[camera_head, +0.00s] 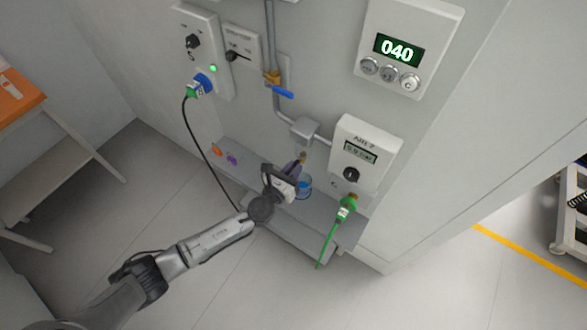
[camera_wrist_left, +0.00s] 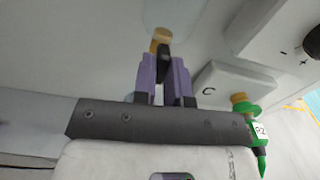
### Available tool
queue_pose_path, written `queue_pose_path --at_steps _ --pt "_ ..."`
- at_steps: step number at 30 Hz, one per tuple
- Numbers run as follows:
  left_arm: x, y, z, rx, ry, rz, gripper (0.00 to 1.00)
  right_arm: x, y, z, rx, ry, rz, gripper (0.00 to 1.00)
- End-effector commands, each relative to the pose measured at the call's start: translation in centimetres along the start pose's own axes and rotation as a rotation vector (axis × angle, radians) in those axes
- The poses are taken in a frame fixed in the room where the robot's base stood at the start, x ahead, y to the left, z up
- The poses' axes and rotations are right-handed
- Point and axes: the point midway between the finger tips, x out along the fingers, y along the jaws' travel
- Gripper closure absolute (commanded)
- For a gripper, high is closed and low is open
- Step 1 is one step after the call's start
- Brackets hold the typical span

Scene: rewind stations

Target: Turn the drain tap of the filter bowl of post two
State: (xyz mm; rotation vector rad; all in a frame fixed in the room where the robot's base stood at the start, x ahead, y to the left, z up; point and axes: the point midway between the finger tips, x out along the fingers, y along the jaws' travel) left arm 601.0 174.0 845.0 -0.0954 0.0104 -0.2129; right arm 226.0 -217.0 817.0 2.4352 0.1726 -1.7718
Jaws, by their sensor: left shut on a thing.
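The filter's grey head (camera_head: 304,127) sits in the pipe on the wall panel, left of the AIR-2 box. Its bowl is hard to make out in the head view; a pale, see-through bowl (camera_wrist_left: 176,14) shows at the top of the left wrist view. Below it are a brass fitting (camera_wrist_left: 160,36) and the small dark drain tap (camera_wrist_left: 163,53). My left gripper (camera_head: 298,167) is directly under the filter. In the left wrist view its purple fingers (camera_wrist_left: 164,74) stand on both sides of the tap, shut on it. My right gripper is not in view.
The AIR-2 box (camera_head: 366,153) and a green plug with hose (camera_head: 346,208) are close on the right. A blue-handled valve (camera_head: 282,92) is above. A ledge (camera_head: 325,216) below holds a blue cup (camera_head: 304,185) and small coloured items. A black cable (camera_head: 207,155) hangs left.

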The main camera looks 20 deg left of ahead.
Motion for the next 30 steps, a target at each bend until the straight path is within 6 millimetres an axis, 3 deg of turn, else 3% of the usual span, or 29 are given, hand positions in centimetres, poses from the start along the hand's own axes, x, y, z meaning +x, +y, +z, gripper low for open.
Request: queue_pose_path --at_steps 8,30 --pt "0.0 0.0 -0.2 -0.171 -0.001 0.001 1.0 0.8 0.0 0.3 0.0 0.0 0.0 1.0" --pt "0.0 -0.2 0.1 -0.874 -0.001 0.001 1.0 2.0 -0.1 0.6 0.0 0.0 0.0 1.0"
